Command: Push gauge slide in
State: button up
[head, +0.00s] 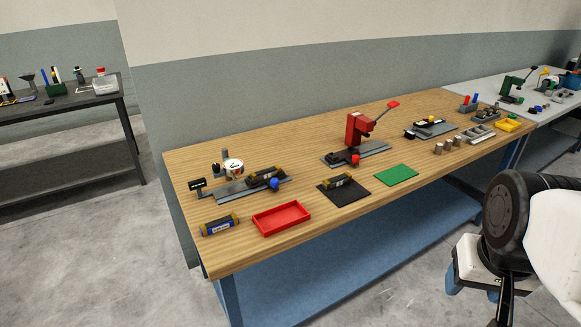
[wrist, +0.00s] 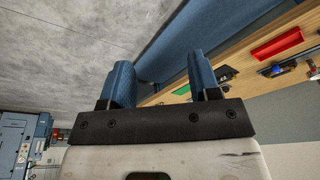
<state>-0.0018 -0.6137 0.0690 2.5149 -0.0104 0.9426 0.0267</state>
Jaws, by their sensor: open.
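A long grey slide gauge (head: 232,194) lies on the wooden bench at the left, with a small dark display at its left end. Its dark slide carriage (head: 262,177) with a blue knob (head: 275,183) sits toward the right end of the rail. My gripper (wrist: 160,78) is open and empty in the wrist view, its two blue fingers apart. The fine state of the slide is too small to tell.
A red tray (head: 282,231), a blue-yellow block (head: 220,225), a black mat (head: 357,196) and a green mat (head: 397,174) lie along the front of the bench. A red lever press (head: 359,131) stands mid-bench. Free floor lies in front.

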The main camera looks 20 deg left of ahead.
jog(key=w+a+r, duration=0.2)
jog(key=w+a, duration=0.2)
jog(key=w, duration=0.4)
jog(key=w+a+r, duration=0.2)
jog(key=w+a, duration=0.1)
jog(key=w, duration=0.6)
jog(key=g, duration=0.3)
send_over(275, 180)
notch_tip(275, 180, down, 19)
jog(key=shift+f, duration=0.1)
jog(key=shift+w+a, duration=0.1)
jog(key=shift+a, duration=0.05)
jog(key=shift+f, duration=0.1)
jog(key=shift+f, duration=3.85)
